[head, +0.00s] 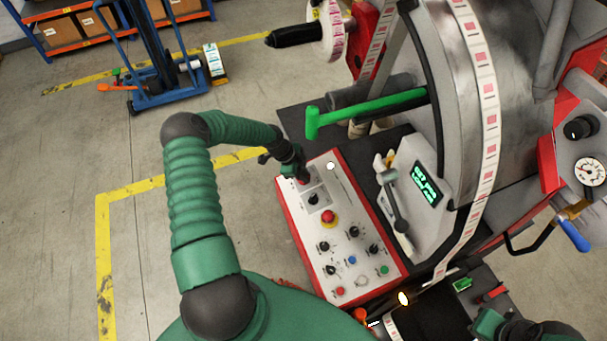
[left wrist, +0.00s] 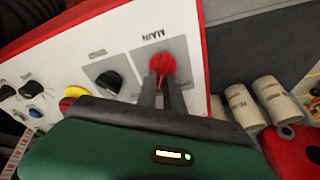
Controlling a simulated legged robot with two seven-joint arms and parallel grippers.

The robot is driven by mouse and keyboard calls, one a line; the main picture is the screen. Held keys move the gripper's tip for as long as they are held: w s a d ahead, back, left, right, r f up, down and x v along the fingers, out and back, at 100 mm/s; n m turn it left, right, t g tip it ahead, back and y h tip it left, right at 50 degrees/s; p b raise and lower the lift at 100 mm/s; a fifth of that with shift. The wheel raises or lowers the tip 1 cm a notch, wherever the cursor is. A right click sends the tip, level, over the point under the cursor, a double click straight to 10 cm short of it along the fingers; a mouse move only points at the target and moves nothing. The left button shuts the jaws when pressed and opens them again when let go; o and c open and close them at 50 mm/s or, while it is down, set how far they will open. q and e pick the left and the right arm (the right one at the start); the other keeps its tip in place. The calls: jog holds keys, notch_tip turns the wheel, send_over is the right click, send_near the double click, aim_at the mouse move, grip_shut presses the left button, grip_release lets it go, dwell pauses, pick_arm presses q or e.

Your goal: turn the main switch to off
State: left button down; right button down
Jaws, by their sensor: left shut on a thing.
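The main switch is a red knob (left wrist: 162,68) on a grey plate marked MAIN, at the top of the white control panel (left wrist: 125,60) in the left wrist view. My left gripper (left wrist: 161,90) has its two dark fingers on either side of this knob and is shut on it. In the head view the left gripper (head: 301,178) is at the far end of the red-edged panel (head: 340,255) and mostly covers the switch. Part of my right arm (head: 495,325) shows at the bottom right; its fingers cannot be made out.
A red emergency button (head: 328,217) on yellow and several black knobs sit nearer on the panel. A small display (head: 427,184) and a label web (head: 488,110) are to the right. Open floor lies left.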

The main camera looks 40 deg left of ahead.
pick_arm(q)
jog(key=shift+a, duration=0.15)
pick_arm(e)
jog(key=shift+w+d+f, duration=0.1)
jog(key=shift+w+d, duration=0.05)
jog(key=shift+d, duration=0.15)
